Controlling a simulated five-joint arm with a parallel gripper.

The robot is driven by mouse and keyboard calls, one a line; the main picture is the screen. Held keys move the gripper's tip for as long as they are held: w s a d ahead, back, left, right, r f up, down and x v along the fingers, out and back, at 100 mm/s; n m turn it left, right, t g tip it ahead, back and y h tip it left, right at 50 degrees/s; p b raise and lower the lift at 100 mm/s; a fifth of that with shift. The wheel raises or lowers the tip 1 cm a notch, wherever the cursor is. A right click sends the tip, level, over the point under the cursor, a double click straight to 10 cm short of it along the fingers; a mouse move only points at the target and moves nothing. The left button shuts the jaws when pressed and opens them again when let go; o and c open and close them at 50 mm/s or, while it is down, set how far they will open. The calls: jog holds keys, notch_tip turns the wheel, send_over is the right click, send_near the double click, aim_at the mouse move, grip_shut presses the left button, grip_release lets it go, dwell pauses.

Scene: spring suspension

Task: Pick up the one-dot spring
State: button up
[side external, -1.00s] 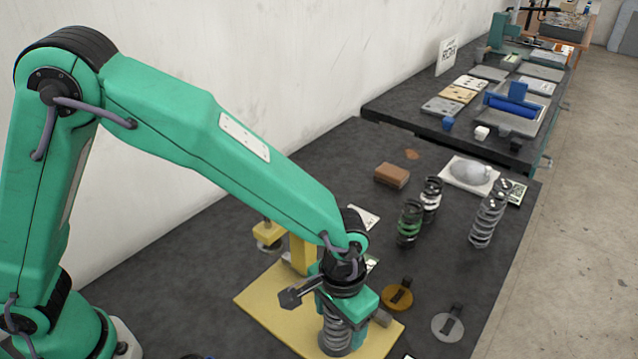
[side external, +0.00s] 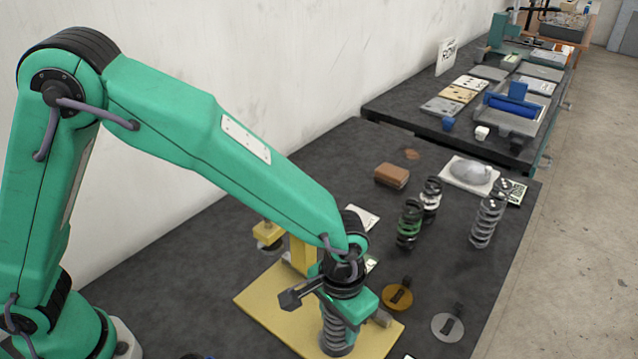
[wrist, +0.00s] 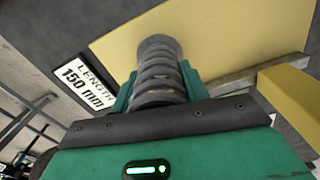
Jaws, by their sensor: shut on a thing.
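My gripper (side external: 346,306) points down over the yellow base plate (side external: 268,302) and is shut on a dark grey coil spring (side external: 336,338). The spring stands roughly upright, its lower end at the plate; whether it touches cannot be told. In the wrist view the same spring (wrist: 158,70) sits between the green jaws (wrist: 160,92), its far end over the yellow plate. No dots show on it, as its top is hidden by my gripper. Farther right stand a green-banded spring (side external: 409,228), a white-banded spring (side external: 431,200) and tall grey coils (side external: 484,224) with white dots on top.
A yellow post (side external: 302,254) rises from the plate close behind my gripper. An orange disc (side external: 397,297) and a grey disc (side external: 447,327) lie to the right. A brown block (side external: 392,175) and a white tray with a grey lump (side external: 470,172) lie farther back.

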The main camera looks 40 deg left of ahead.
jog(key=shift+r, duration=0.1)
jog(key=shift+r, duration=0.45)
jog(key=s+d+r, duration=0.3)
jog(key=s+r, duration=0.7)
jog(key=s, duration=0.1)
jog(key=shift+d, duration=0.2)
jog(key=w+a+n, duration=0.2)
jog(key=w+n, duration=0.7)
jog(key=w, duration=0.7)
jog(key=w+a+n, duration=0.5)
jog(key=w, duration=0.3)
jog(key=w+a+n, duration=0.4)
jog(key=w+a, duration=0.1)
jog(key=w, duration=0.3)
jog(key=w+a+f, duration=0.7)
jog(key=a, duration=0.1)
jog(key=shift+w+a+f, duration=0.15)
jog(key=shift+w+f, duration=0.15)
jog(key=shift+w, duration=0.1)
